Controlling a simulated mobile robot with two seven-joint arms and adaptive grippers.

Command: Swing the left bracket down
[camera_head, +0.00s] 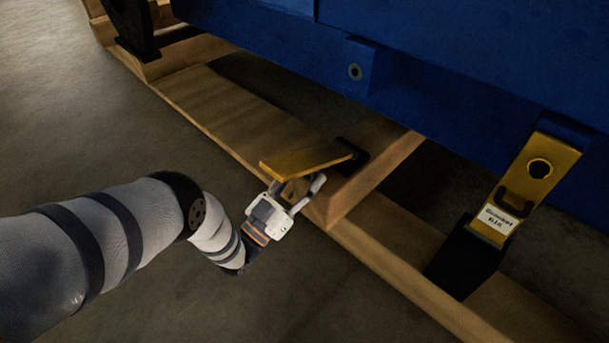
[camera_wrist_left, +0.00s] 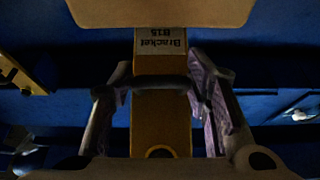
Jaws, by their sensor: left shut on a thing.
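The left bracket (camera_head: 305,159) is a yellow bar in the head view, sticking out from a black mount (camera_head: 351,154) on the wooden frame, low in front of the blue body. It looks swung out, close to level. My left gripper (camera_head: 300,188) is under its outer part, shut on it. In the left wrist view the bracket (camera_wrist_left: 161,112) runs between the two fingers (camera_wrist_left: 160,92), with an upside-down label reading "Bracket B15", a dark handle bar across it and a hole near the bottom. The exact finger contact is dark and hard to see. My right gripper is out of view.
A second yellow bracket (camera_head: 545,165) stands tilted up against the blue engine body (camera_head: 440,80), on a black mount (camera_head: 465,262). A wooden frame (camera_head: 225,108) runs diagonally beneath. The grey floor (camera_head: 90,110) at the left is clear around my arm.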

